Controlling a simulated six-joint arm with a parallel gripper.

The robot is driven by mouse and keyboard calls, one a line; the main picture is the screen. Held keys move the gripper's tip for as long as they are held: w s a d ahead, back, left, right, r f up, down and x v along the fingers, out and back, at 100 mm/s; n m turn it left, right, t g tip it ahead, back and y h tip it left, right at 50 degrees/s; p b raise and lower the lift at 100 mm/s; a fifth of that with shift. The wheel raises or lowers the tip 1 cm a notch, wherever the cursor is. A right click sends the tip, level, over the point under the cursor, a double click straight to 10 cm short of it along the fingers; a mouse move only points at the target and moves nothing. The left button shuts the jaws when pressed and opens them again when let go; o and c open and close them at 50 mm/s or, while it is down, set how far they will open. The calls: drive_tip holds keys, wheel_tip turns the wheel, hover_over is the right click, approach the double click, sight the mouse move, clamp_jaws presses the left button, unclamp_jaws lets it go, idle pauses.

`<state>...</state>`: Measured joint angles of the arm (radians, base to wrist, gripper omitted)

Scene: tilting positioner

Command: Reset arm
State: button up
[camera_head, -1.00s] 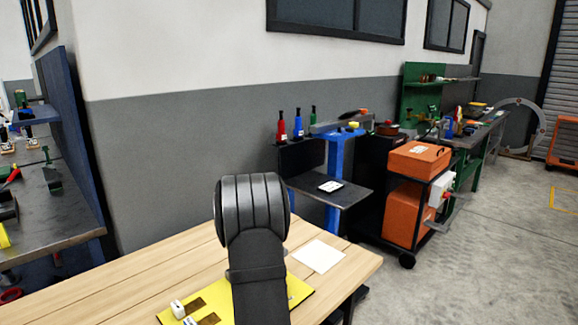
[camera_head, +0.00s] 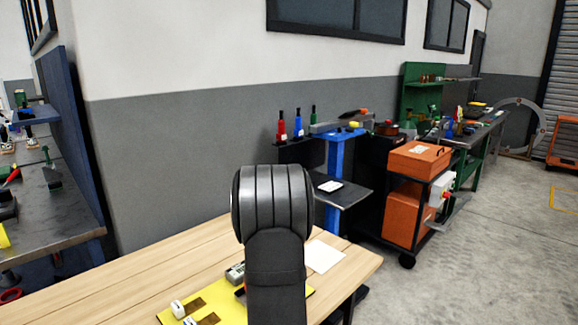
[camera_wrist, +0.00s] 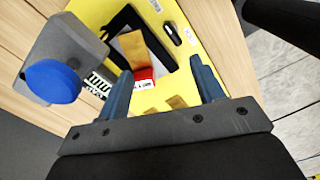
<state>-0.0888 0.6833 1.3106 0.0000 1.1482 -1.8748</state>
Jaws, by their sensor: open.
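My gripper (camera_wrist: 163,90) is open in the wrist view, its two blue-grey fingers spread above the yellow board (camera_wrist: 181,20). Nothing is between the fingertips at their own height. Below them, a red and white block (camera_wrist: 143,78) and a brass-coloured strip (camera_wrist: 133,46) lie on the board near a black-edged frame. In the head view my own dark arm stands in front of the yellow board (camera_head: 228,293) and hides part of it. The gripper itself does not show in the head view.
A grey block with a blue round knob (camera_wrist: 53,81) stands left of the fingers. A wooden table (camera_head: 130,270) carries the board, with a white sheet (camera_head: 322,257) at right. An orange-topped cart (camera_head: 418,160) and a dark workbench (camera_head: 55,215) stand beyond.

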drive_tip(key=s+d+r, duration=0.2)
drive_tip(key=d+r, duration=0.1)
drive_tip(key=d, duration=0.2)
drive_tip(key=d+f+m, duration=0.1)
drive_tip(key=f+m, duration=0.2)
drive_tip(key=m, duration=0.2)
drive_tip(key=s+d+f+m, duration=0.1)
drive_tip(key=d+f+m, duration=0.1)
drive_tip(key=m, duration=0.4)
drive_tip(key=s+d+f+m, duration=0.1)
drive_tip(key=d+f+m, duration=0.1)
drive_tip(key=f+m, duration=0.3)
drive_tip(key=shift+d, duration=0.15)
drive_tip(key=f+m, duration=0.1)
drive_tip(key=m, duration=0.1)
drive_tip(key=s+d+f+m, duration=0.1)
drive_tip(key=m, duration=0.1)
drive_tip(key=d+f+m, duration=0.1)
drive_tip(key=m, duration=0.1)
drive_tip(key=shift+s, duration=0.15)
idle(1.0)
